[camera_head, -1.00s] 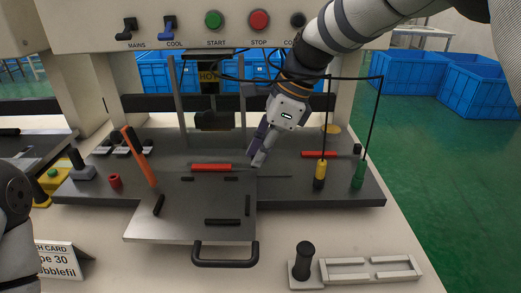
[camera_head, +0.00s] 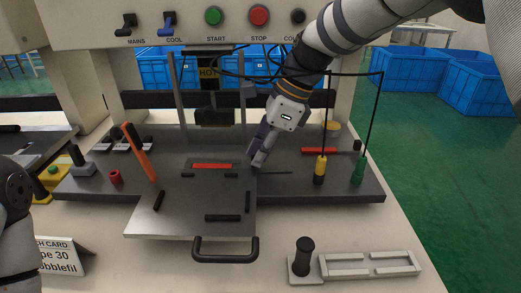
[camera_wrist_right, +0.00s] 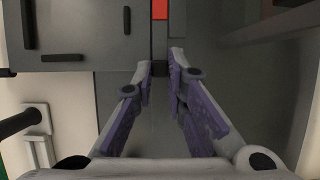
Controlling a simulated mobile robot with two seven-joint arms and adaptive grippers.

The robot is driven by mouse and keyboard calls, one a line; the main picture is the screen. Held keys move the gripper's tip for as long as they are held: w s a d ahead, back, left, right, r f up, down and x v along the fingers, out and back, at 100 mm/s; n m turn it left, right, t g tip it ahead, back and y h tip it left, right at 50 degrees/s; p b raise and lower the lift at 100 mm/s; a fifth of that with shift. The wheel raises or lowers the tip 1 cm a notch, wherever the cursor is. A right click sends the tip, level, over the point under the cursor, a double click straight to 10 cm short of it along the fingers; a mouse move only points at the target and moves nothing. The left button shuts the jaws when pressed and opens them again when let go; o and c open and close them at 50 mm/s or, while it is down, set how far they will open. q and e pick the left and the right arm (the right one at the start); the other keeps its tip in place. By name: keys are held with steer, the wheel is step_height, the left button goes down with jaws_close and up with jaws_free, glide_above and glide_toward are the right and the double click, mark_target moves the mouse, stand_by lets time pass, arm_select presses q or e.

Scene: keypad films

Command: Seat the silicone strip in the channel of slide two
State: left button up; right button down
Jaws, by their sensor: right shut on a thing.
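The silicone strip appears as a red bar (camera_head: 212,166) over the back of the grey slide plate (camera_head: 185,223), behind two short black bars. A dark outline shows around it, but I cannot tell how deep it sits in a channel. My right gripper (camera_head: 257,160) is just right of it, low, tilted down. In the right wrist view my right gripper (camera_wrist_right: 160,70) is shut on a small dark end piece in line with the strip's red part (camera_wrist_right: 160,9); a grey length lies between. My left arm shows at the left edge, but its gripper does not. No slide number is readable.
A second red bar (camera_head: 319,151) lies right. Yellow (camera_head: 320,172) and green (camera_head: 358,170) cabled tools stand there. An orange bar (camera_head: 140,153) leans left. The slide's black handle (camera_head: 225,250) sticks out in front, left of a black-knobbed tool (camera_head: 303,258) and pale frame (camera_head: 369,265).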

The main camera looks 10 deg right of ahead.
steer(key=c, duration=1.5)
jaws_free()
steer(key=shift+c, duration=0.2)
steer(key=v, duration=1.2)
steer(key=shift+f, duration=0.1)
